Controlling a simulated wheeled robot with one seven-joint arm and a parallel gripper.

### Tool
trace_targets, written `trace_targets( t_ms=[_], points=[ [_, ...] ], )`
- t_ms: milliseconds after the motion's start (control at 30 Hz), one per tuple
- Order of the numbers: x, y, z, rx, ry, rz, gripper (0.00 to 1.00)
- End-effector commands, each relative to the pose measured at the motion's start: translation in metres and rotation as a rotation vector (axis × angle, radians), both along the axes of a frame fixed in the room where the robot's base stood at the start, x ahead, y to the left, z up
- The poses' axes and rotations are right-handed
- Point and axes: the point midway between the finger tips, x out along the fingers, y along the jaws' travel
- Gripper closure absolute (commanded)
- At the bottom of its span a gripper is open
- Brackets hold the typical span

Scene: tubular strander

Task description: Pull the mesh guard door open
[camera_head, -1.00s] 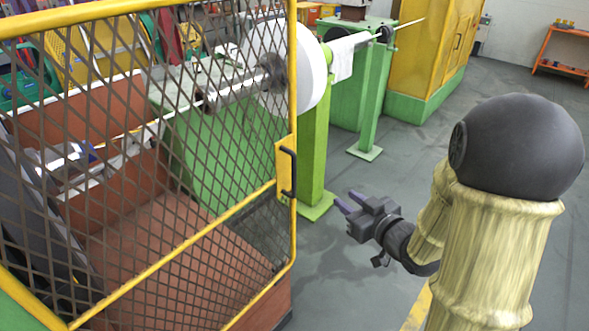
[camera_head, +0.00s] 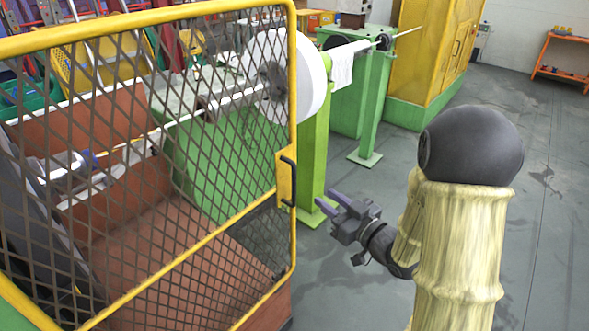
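The mesh guard door (camera_head: 205,160) has a yellow frame with dark diamond mesh and fills the left half of the view. It appears to stand closed in front of the machine. Its black handle (camera_head: 288,180) is mounted upright on a yellow plate near the door's right edge. My gripper (camera_head: 327,203) is to the right of the handle and slightly lower in the picture. Its two purple-grey fingers are spread apart with nothing between them, pointing toward the upper left. A gap shows between the fingers and the handle.
Behind the mesh are a reddish-brown machine bed (camera_head: 170,235) and a green machine block (camera_head: 222,160). Green posts (camera_head: 313,150) stand just beyond the handle. A yellow cabinet (camera_head: 430,50) and an orange shelf (camera_head: 562,60) stand farther back. Grey floor lies open on the right.

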Motion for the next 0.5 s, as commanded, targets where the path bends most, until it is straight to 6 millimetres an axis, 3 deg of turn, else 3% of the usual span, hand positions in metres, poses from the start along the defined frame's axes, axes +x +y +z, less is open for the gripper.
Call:
trace_targets(
  t_ms=[500],
  points=[
    [0.070,0.062,0.002,0.000,-0.001,0.004,0.70]
  ],
)
